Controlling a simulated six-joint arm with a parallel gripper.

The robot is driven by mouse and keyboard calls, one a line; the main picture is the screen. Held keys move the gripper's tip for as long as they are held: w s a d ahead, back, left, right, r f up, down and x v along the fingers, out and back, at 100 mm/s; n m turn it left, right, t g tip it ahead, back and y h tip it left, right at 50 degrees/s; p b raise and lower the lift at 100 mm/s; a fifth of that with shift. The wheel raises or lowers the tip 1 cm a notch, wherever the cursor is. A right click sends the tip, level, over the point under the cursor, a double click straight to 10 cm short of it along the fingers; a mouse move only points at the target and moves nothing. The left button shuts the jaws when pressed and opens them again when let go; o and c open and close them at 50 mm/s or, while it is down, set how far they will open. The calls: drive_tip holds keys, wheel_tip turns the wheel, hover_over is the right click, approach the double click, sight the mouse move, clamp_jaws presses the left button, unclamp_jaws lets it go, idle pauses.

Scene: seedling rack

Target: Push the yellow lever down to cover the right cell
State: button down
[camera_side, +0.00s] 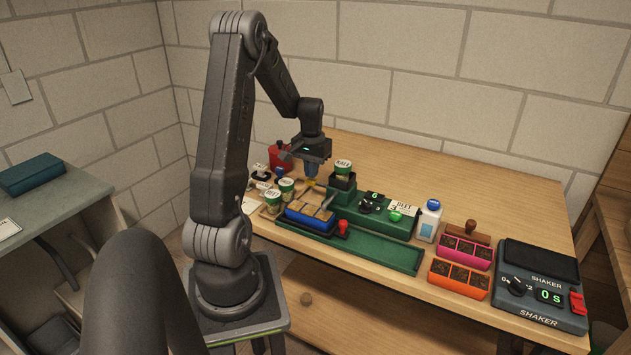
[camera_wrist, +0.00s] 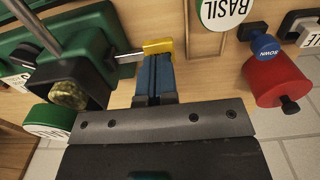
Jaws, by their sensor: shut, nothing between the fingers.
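The yellow lever (camera_side: 311,183) shows as a small yellow tip beside the green dispenser (camera_side: 343,190) in the side view. In the wrist view the yellow lever (camera_wrist: 158,47) sits on a metal rod coming out of the green housing. My gripper (camera_side: 312,176) is shut and empty, pointing down above the lever. In the wrist view its blue fingertips (camera_wrist: 153,60) meet the lever's near edge; I cannot tell whether they touch it. A blue tray (camera_side: 310,214) with tan cell tops sits on the green rail (camera_side: 375,246). I cannot make out which cell is the right one.
A red can (camera_side: 280,156) and several labelled cups, including one cup (camera_side: 286,189), stand on the left. A white bottle (camera_side: 428,221), pink tray (camera_side: 465,251), orange tray (camera_side: 459,279) and shaker (camera_side: 540,283) fill the right.

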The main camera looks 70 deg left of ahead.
drive_tip(key=shift+r, duration=2.4)
drive_tip(key=shift+w+d, duration=0.1)
drive_tip(key=w+d+r+m+t+y, duration=0.15)
drive_tip(key=d+r, duration=0.25)
drive_tip(key=d, duration=0.5)
drive_tip(key=w+d+r+m+t, duration=0.1)
drive_tip(key=w+d+r+m, duration=0.3)
drive_tip(key=d, duration=0.5)
drive_tip(key=s+d+r+m+t, duration=0.1)
drive_tip(key=s+d+r, duration=0.1)
drive_tip(key=s+d, duration=0.3)
drive_tip(key=s+d+r+m+t+h, duration=0.1)
drive_tip(key=s+d, duration=0.4)
drive_tip(key=d, duration=0.8)
drive_tip(key=shift+d+r+m+t, duration=0.25)
drive_tip(key=shift+r+m+t, duration=0.3)
drive_tip(key=shift+m, duration=0.2)
